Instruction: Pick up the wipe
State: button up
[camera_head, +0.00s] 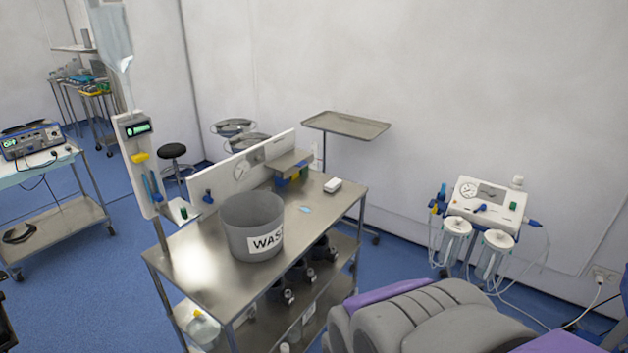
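A small light-blue flat piece (304,209), which looks like the wipe, lies on the steel cart's top (330,206). It is to the right of a grey waste bin (236,240) and apart from it. It is too small to make out in detail. A small white box (332,185) sits behind it, near the cart's back right corner. My gripper does not show in this view.
A drip stand (137,165) rises at the cart's left. A padded grey and purple chair (430,318) fills the front right. A suction unit (488,208) stands behind it. An empty tray stand (346,125) is at the back. Blue floor is open at left.

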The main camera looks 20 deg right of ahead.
aim_at(335, 183)
jog(key=i+l+u, duration=0.1)
jog(key=i+l, duration=1.9)
jog(key=l, duration=0.1)
